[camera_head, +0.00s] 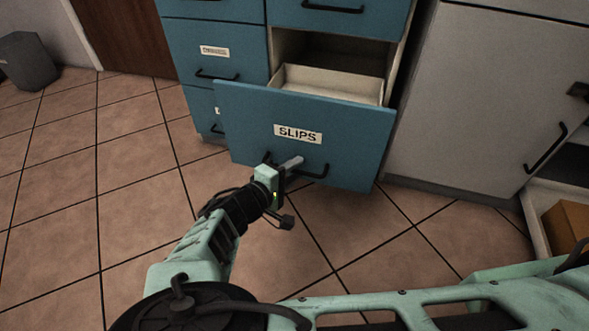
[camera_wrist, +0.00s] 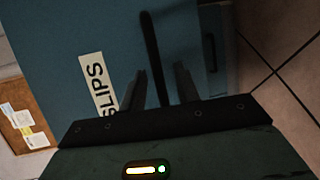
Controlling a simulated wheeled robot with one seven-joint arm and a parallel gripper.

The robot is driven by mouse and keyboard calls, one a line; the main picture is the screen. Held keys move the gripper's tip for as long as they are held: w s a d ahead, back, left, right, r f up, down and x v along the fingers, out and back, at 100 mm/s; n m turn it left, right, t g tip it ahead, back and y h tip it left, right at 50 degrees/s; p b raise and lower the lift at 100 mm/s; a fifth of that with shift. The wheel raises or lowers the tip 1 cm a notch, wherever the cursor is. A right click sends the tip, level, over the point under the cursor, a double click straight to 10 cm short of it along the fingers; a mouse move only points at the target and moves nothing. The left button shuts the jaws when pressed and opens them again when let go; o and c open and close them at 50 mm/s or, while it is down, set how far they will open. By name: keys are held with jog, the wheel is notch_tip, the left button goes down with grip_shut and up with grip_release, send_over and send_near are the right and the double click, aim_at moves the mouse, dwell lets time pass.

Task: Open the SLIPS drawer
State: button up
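The blue SLIPS drawer (camera_head: 345,143) is pulled well out of its cabinet, and its pale inside shows behind the front. Its white SLIPS label (camera_head: 298,134) also shows sideways in the wrist view (camera_wrist: 98,85). The black bar handle (camera_head: 312,177) is below the label, partly hidden by my gripper (camera_head: 285,168). In the wrist view, the handle (camera_wrist: 153,52) runs between the two fingers of my gripper (camera_wrist: 159,82). The fingers are apart, with a gap on each side of the bar, so the gripper is open around the handle.
Other blue drawers (camera_head: 215,50) beside and above are closed. A grey cabinet (camera_head: 480,95) stands right, with an open lower compartment holding a cardboard box (camera_head: 566,226). A grey bin (camera_head: 28,62) stands far left. The tiled floor (camera_head: 120,200) at left is clear.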

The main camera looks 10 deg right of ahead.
jog(key=p+v, duration=0.3)
jog(key=v, duration=0.8)
jog(key=shift+a, duration=0.15)
jog(key=shift+s, duration=0.15)
jog(key=s+d+r+m+g+y, duration=0.3)
jog(key=s+d+g, duration=0.1)
jog(key=d+g, duration=0.55)
jog(key=s+d+r+g+y, duration=0.1)
jog(key=s+d+r+y, duration=0.4)
jog(key=r, duration=0.5)
jog(key=s+d+r+g+y, duration=0.1)
jog(key=s+d+r+y, duration=0.25)
jog(key=s+r, duration=0.45)
notch_tip(320, 180, up, 38)
jog(key=p, duration=3.7)
jog(key=shift+w+a+n+p, duration=0.2)
jog(key=shift+w+n+p, duration=0.15)
jog(key=shift+n+p, duration=0.05)
